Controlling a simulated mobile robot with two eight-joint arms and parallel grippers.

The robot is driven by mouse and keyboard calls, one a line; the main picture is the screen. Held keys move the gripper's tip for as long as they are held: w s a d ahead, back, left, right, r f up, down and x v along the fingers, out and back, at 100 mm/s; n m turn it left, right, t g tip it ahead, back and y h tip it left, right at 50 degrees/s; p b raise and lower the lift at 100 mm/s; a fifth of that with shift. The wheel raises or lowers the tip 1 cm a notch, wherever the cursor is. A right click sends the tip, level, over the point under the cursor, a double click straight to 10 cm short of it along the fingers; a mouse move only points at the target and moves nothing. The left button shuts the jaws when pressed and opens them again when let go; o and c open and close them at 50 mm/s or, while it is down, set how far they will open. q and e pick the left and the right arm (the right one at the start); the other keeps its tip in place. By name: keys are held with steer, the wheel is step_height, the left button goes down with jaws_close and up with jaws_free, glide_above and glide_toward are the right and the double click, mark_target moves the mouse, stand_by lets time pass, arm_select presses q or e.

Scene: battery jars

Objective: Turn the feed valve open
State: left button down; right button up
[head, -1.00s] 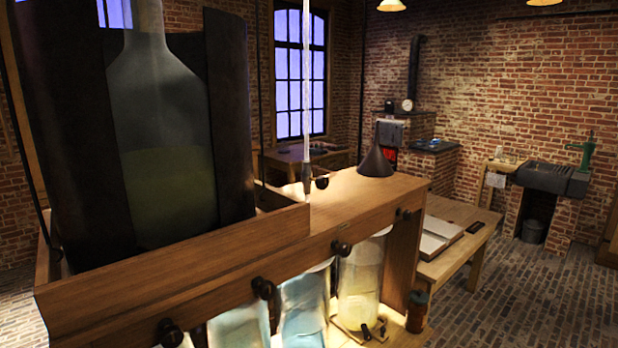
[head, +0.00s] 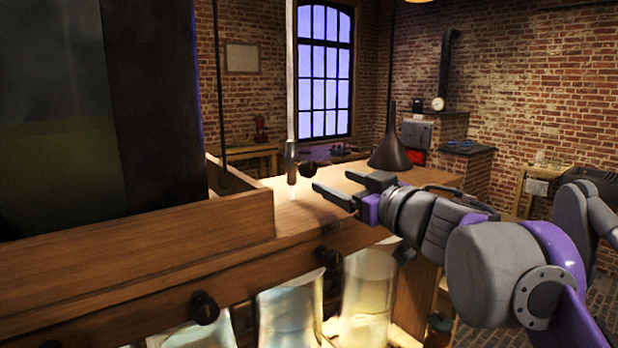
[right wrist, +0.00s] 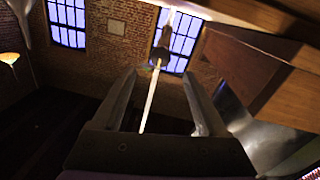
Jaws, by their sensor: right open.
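The feed valve (head: 291,164) is a small metal fitting at the foot of an upright clear tube, above the wooden bench top. Its dark round knob (head: 309,168) faces right, towards my right gripper. My right gripper (head: 335,183) comes in from the right with its fingers open and pointing left, just short of the knob and apart from it. In the right wrist view the dark knob (right wrist: 159,55) shows beyond the two fingertips, roughly between them. I cannot tell how the valve is set. My left gripper is out of view.
A dark funnel (head: 390,147) stands on the bench behind my right gripper. A large dark-cased vessel (head: 155,100) sits in a wooden tray (head: 240,215) at left. Glass jars (head: 366,300) stand below, with dark knobs along the wooden front.

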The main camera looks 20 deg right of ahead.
mark_target(311, 170)
steer(key=p+x, duration=0.1)
steer(key=x, duration=0.9)
steer(key=shift+w+a, duration=0.1)
steer(key=shift+w, duration=0.1)
steer(key=shift+c, duration=0.2)
jaws_close()
